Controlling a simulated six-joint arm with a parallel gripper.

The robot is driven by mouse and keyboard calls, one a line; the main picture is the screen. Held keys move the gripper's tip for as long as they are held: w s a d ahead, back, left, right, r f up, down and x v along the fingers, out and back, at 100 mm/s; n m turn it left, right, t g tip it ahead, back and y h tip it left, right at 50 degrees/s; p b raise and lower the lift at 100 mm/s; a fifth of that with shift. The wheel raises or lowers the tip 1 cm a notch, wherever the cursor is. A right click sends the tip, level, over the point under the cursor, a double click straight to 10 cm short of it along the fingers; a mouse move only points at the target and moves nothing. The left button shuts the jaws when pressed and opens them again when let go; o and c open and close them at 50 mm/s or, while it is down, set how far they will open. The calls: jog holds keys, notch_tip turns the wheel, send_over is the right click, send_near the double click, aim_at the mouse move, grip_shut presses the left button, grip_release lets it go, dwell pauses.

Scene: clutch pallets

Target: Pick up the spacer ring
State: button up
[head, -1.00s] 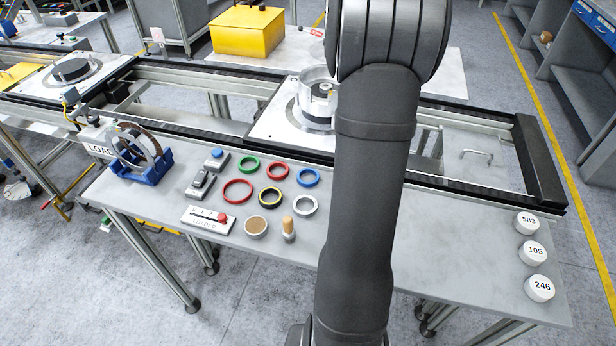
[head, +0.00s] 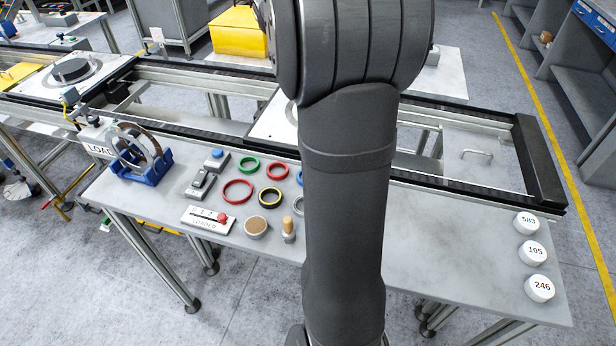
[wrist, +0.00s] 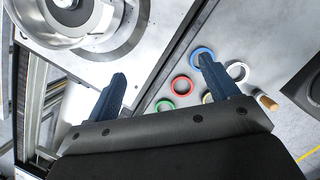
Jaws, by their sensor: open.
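Several rings lie flat on the grey bench; I cannot tell for certain which one is the spacer ring. In the head view there are a green ring (head: 249,172), a small red ring (head: 278,179), a larger red ring (head: 238,200) and a black-yellow ring (head: 270,206). The blue ring (wrist: 200,48) and the plain silver ring (wrist: 246,67) show better in the wrist view; my arm mostly hides them in the head view. My gripper (wrist: 160,69) is open and empty, high above the bench edge. One finger overlaps the blue ring in the wrist view.
A metal housing (wrist: 70,38) stands on a pallet beside the gripper. A wooden-handled tool (head: 287,225), a tan round pot (head: 256,223), a switch box (head: 200,183) and a blue cradle (head: 155,172) are near the rings. Numbered white discs (head: 533,253) stand right; bench between is clear.

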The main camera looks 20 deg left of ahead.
jog(key=s+a+f+m+h, duration=0.1)
jog(key=s+a+f+m, duration=0.15)
jog(key=s, duration=0.95)
jog(key=shift+m+g, duration=0.4)
jog(key=shift+m, duration=0.05)
jog(key=x, duration=1.1)
jog(key=shift+w+d, duration=0.25)
jog(key=shift+w, duration=0.1)
jog(key=shift+w+x, duration=0.2)
jog(key=shift+x, duration=2.45)
jog(key=c, duration=1.1)
